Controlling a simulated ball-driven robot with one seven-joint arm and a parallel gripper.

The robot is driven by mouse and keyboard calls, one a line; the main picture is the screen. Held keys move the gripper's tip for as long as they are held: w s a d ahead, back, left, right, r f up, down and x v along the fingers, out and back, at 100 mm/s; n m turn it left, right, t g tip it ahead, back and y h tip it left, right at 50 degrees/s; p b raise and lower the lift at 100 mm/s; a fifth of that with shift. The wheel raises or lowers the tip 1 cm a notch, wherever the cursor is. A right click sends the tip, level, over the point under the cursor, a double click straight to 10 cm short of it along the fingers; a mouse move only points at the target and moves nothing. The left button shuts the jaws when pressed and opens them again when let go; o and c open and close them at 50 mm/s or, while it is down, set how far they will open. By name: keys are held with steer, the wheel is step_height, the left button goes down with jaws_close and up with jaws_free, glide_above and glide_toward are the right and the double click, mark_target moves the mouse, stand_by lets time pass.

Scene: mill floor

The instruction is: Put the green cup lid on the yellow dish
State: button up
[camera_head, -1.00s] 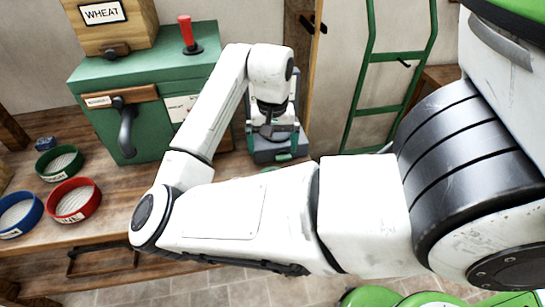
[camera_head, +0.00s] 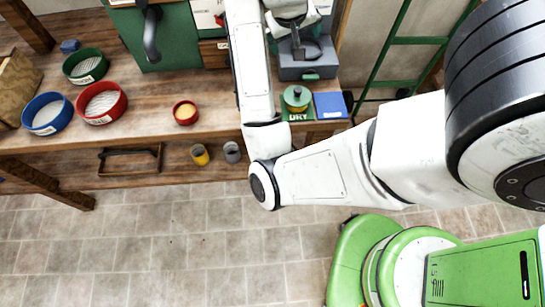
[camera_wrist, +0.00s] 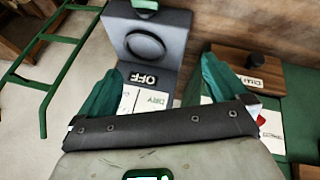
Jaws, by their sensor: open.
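A small round green piece with a dark knob and yellow at its edge (camera_head: 297,97) sits on a green mat marked DRY at the bench's front edge. It looks like the green cup lid, but I cannot tell what lies under it. A red-rimmed dish with a yellow inside (camera_head: 186,113) stands on the bench to its left; no all-yellow dish is plain to see. In the wrist view my gripper (camera_wrist: 160,66) has its two green fingers spread with nothing between them, facing a grey device. My gripper is not clear in the head view.
Red (camera_head: 100,103), blue (camera_head: 47,114) and green (camera_head: 86,66) sieves stand at the bench's left. A blue pad (camera_head: 330,105) lies right of the DRY mat. A yellow cup (camera_head: 200,154) and a grey cup (camera_head: 232,152) are on the lower shelf. Bench between sieves and red-rimmed dish is clear.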

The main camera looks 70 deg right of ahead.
steer(key=w+a+f+n+t, duration=0.25)
steer(key=a+f+n, duration=0.35)
steer(key=a+f, duration=0.35)
steer(key=s+a+f+n+y, duration=0.2)
steer(key=a+f, duration=0.3)
steer(key=a, duration=0.4)
steer(key=s+a+f+n+g+y, duration=0.1)
steer(key=s+a+f+n+y, duration=0.1)
steer(key=a+f, duration=0.4)
steer(key=s+a+y, duration=0.1)
steer(key=s+a, duration=0.1)
steer(key=a, duration=0.2)
steer(key=shift+a+y, duration=0.15)
steer(key=shift+y, duration=0.15)
steer(key=shift+s, duration=0.1)
